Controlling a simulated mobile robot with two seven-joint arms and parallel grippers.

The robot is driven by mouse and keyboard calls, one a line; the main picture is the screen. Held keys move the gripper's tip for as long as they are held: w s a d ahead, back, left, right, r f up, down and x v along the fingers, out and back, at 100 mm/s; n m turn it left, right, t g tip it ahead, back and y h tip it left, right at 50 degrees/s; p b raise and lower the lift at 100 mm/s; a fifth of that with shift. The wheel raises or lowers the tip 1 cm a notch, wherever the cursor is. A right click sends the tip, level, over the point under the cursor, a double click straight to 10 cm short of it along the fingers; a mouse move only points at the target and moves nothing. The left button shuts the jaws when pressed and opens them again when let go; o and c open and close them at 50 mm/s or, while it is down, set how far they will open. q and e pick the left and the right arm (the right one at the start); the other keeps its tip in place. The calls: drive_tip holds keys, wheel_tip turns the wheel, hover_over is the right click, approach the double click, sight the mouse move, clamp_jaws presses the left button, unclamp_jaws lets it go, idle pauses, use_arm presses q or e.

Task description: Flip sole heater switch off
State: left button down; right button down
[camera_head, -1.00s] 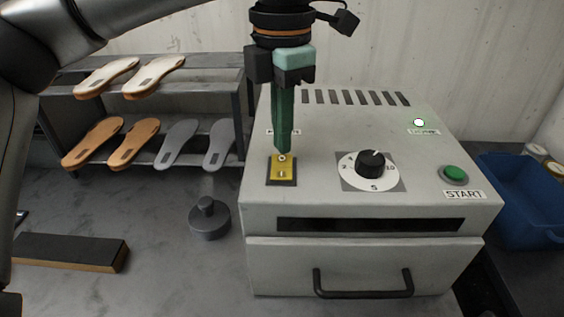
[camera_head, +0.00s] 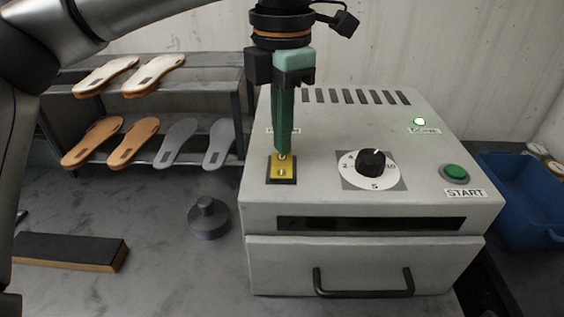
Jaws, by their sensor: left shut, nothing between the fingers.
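The sole heater (camera_head: 350,222) is a light grey box with a front drawer and black handle. On its top left sits the switch, a small metal lever on a yellow plate (camera_head: 281,171). My left gripper (camera_head: 283,153) points straight down, shut and empty. Its green fingertips are at the upper end of the lever and hide part of it; I cannot tell whether they touch it. An indicator lamp (camera_head: 420,121) at the heater's back right glows green. A black dial (camera_head: 371,162) and a green START button (camera_head: 454,172) are on the top. My right gripper is not in view.
A rack (camera_head: 243,110) with several soles stands at the left back. A dark knobbed weight (camera_head: 208,217) and a black-topped block (camera_head: 70,251) lie on the grey table (camera_head: 170,280). A blue bin (camera_head: 520,205) is at the right.

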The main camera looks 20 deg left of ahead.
sight(282, 158)
use_arm(q)
drive_tip(key=shift+f+b, duration=0.5)
drive_tip(key=shift+f, duration=0.15)
idle(0.3)
wheel_tip(282, 158, up, 7)
drive_tip(key=p, duration=0.6)
idle(0.5)
